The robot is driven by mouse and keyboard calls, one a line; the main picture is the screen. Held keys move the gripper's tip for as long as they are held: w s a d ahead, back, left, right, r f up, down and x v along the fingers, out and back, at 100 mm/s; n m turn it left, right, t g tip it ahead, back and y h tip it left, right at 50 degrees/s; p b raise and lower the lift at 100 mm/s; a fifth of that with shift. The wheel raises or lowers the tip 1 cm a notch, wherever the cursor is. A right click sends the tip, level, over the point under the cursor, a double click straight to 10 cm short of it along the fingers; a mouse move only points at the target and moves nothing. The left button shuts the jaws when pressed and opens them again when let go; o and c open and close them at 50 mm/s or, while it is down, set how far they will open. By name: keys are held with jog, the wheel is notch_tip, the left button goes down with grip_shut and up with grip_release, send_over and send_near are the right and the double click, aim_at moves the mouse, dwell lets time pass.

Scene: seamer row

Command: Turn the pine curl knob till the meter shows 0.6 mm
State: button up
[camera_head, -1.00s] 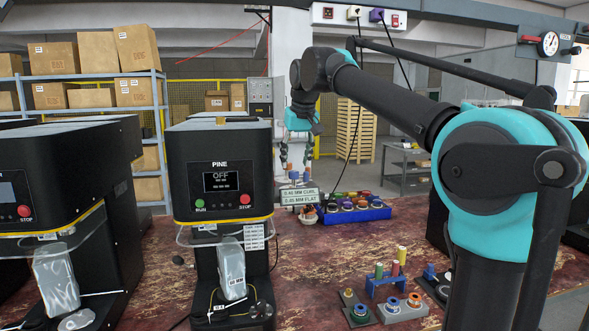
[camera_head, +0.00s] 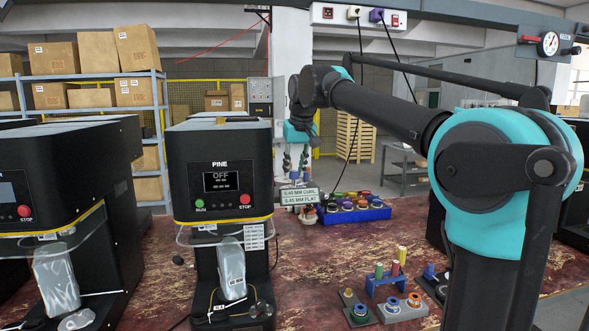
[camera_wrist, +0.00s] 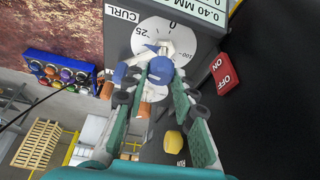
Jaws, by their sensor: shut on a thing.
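The PINE machine (camera_head: 220,170) stands left of centre in the head view, its screen reading OFF. The small meter sign (camera_head: 300,196) beside it seems to read 0.40 MM CURL above a FLAT line. In the wrist view the sign's edge (camera_wrist: 207,14) shows 0.40 MM. Below it is a pale round dial (camera_wrist: 150,30) marked CURL, with 0, 25 and 100 on its scale. My gripper (camera_wrist: 161,72) is shut on the blue curl knob (camera_wrist: 159,66) at the dial. Its fingers hide part of the knob and dial. My gripper also shows in the head view (camera_head: 296,170).
A red ON/OFF switch (camera_wrist: 223,73) lies right of the dial, and a yellow knob (camera_wrist: 174,142) sits nearer my palm. A blue rack of spools (camera_head: 352,214) stands on the bench. Small spool stands (camera_head: 385,303) are nearer the front.

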jog(key=shift+d+n, duration=0.1)
jog(key=shift+n, duration=0.3)
grip_shut()
jog(key=n, duration=0.2)
jog(key=n+g+y, duration=0.1)
jog(key=n, duration=0.1)
jog(key=shift+w+d+n+y, duration=0.1)
jog(key=shift+w+n+y, duration=0.05)
jog(key=shift+n+y, duration=0.15)
jog(key=n+g, duration=0.1)
jog(key=n, duration=0.1)
jog(key=n+g, duration=0.1)
jog(key=n, duration=0.2)
jog(key=shift+w+y, duration=0.1)
jog(key=shift+y, duration=0.3)
jog(key=shift+n, duration=0.3)
jog(key=o, duration=1.1)
grip_release()
jog(key=v, duration=1.2)
jog(key=shift+w+d, duration=0.1)
